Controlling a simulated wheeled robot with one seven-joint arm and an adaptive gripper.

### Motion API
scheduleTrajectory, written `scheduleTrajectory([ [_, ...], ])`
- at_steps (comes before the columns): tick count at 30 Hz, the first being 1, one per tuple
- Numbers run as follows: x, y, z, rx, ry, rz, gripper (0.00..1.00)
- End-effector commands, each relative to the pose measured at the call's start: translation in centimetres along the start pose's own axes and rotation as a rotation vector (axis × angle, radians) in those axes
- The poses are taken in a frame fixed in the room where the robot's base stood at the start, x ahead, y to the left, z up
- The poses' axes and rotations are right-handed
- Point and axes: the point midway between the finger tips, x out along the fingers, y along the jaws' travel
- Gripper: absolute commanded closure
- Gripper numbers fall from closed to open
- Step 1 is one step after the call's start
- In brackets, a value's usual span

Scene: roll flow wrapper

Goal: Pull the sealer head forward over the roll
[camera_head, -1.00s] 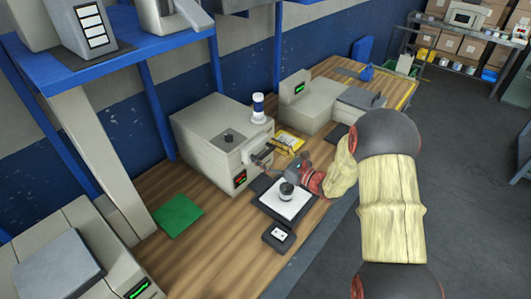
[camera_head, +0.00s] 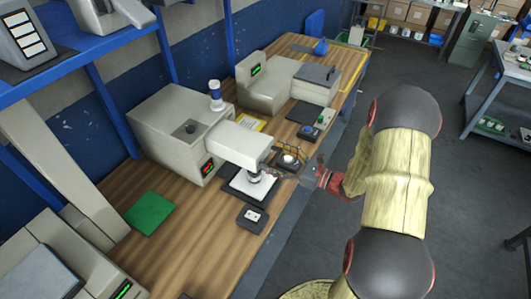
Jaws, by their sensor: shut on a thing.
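The sealer head (camera_head: 240,141) is a grey block sticking out from the front of the grey wrapper body (camera_head: 165,125). Its front end stands above the white plate (camera_head: 240,187) with a black edge. The roll (camera_head: 254,177), a small dark and light piece, sits on that plate just below the head's front edge, its upper part hidden.
A black button box (camera_head: 252,217) lies in front of the plate. A small rack with a white round item (camera_head: 290,159) stands close behind my gripper.

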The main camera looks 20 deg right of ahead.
Motion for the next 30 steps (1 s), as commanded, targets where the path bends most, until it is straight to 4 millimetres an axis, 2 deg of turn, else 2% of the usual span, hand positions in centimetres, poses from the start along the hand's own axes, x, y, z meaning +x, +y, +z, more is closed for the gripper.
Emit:
scheduleTrajectory([
  [11, -0.41, -0.02, -0.08, 0.001, 0.001, -0.002, 0.7],
  [12, -0.42, -0.02, -0.09, 0.001, 0.001, -0.002, 0.23],
  [21, -0.34, -0.01, -0.05, 0.001, 0.0, -0.001, 0.06],
  [30, -0.31, -0.02, -0.03, 0.0, 0.0, -0.001, 0.06],
])
